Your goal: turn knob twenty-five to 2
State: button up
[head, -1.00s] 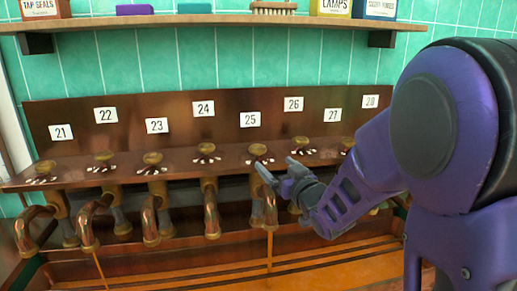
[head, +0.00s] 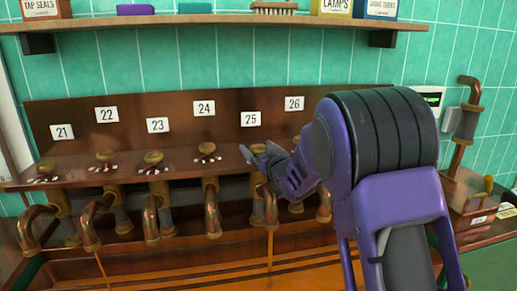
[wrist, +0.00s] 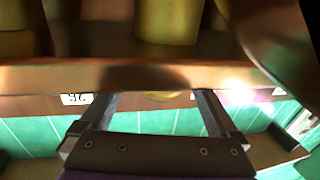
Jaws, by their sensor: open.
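Label 25 (head: 250,118) is on the dark copper backboard, above the place where my gripper (head: 259,154) now is. An upside-down label 26 (wrist: 75,99) is beside the left finger. I cannot tell whether the fingers touch the knob.
Neighbouring knob 24 (head: 207,148) is close on the left. Curved copper spouts (head: 212,210) hang below the ledge. Thin streams fall below 22 and 25 (head: 270,250). A wooden shelf (head: 220,22) runs above. My arm hides labels 27 and 28.

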jog(key=c, duration=1.4)
jog(key=shift+o, duration=0.2)
jog(key=shift+w+d+r+n+g+y+p, duration=0.1)
jog(key=shift+n+g+y+p, duration=0.25)
jog(key=shift+n+g+y, duration=0.25)
jog(key=shift+r+n+g+y+p, duration=0.1)
jog(key=shift+n+g+y+p, duration=0.2)
jog(key=shift+n+y, duration=0.35)
jog(key=shift+f+n+g+y+p, duration=0.15)
jog(key=shift+n+g+y+p, duration=0.2)
jog(key=shift+y, duration=0.3)
jog(key=o, duration=1.4)
jog(key=shift+c, duration=0.2)
jog(key=v, duration=1.7)
jog(key=shift+d+b, duration=0.15)
jog(key=shift+b, duration=0.15)
